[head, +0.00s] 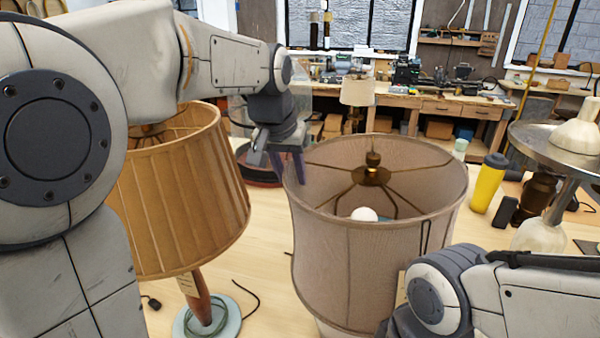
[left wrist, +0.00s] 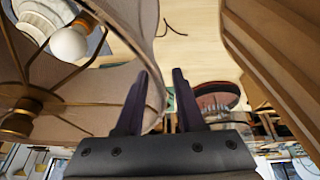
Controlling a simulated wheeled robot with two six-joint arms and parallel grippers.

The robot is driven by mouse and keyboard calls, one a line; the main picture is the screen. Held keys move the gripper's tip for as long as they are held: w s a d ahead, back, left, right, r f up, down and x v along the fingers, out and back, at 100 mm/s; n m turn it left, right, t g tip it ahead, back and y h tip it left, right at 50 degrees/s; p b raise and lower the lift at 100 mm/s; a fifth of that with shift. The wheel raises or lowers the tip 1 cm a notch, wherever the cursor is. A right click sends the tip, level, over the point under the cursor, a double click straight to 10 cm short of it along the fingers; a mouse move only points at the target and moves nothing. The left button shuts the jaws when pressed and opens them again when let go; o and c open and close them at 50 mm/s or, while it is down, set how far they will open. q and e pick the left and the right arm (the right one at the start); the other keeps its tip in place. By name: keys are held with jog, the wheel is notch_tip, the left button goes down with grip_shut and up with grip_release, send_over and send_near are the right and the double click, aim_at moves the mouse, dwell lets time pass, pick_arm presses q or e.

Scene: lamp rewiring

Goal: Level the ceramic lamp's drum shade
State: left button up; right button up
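The taupe drum shade (head: 345,255) stands in the middle of the head view, its top rim looking slightly lower on the left. Inside are a brass spider with a finial (head: 373,168) and a white bulb (head: 364,214), which also shows in the left wrist view (left wrist: 68,45). A sliver of pale lamp base (head: 328,330) shows below the shade; the rest is hidden. My left gripper (head: 280,168) is at the shade's far left rim. Its fingers are apart, with the shade's edge appearing between them; contact cannot be told. My right gripper is out of view.
A pleated tan shade (head: 180,195) on a wooden lamp stands close on the left. A yellow tumbler (head: 488,184) and a round metal stand (head: 550,150) are on the right. A cord (head: 245,300) lies on the table between the lamps.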

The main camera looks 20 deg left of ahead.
pick_arm(q)
jog(key=shift+x, duration=1.3)
grip_shut()
jog(key=shift+r, duration=0.1)
dwell(0.4)
